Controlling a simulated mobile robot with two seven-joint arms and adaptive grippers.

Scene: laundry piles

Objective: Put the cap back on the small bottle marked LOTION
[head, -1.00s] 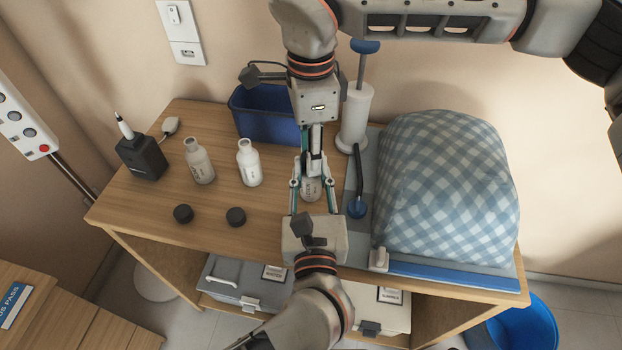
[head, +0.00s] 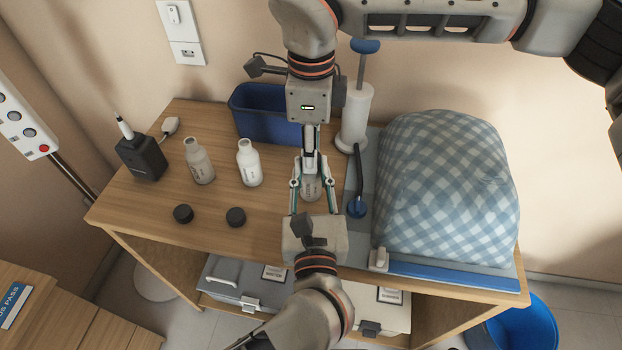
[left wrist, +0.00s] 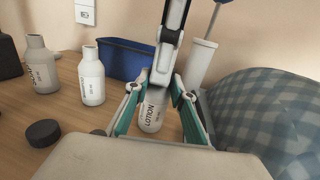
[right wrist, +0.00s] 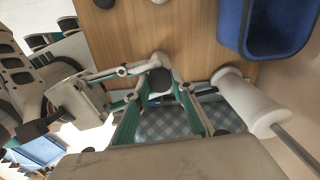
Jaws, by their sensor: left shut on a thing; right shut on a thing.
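The small white LOTION bottle (left wrist: 154,108) stands upright on the table, between the fingers of my left gripper (head: 312,186), which is shut on it from the front. The bottle also shows in the head view (head: 312,189). My right gripper (head: 310,172) points down from above, its fingertips at the bottle's top. It is shut on a dark round cap (right wrist: 160,80), seen between its fingers in the right wrist view. The fingers hide the bottle's neck, so I cannot tell how far the cap sits on it.
Two uncapped bottles, one greyish (head: 200,166) and one white (head: 249,167), stand left of the grippers. Two dark caps (head: 183,213) (head: 236,217) lie before them. A blue-headed tool (head: 357,206) lies close right.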

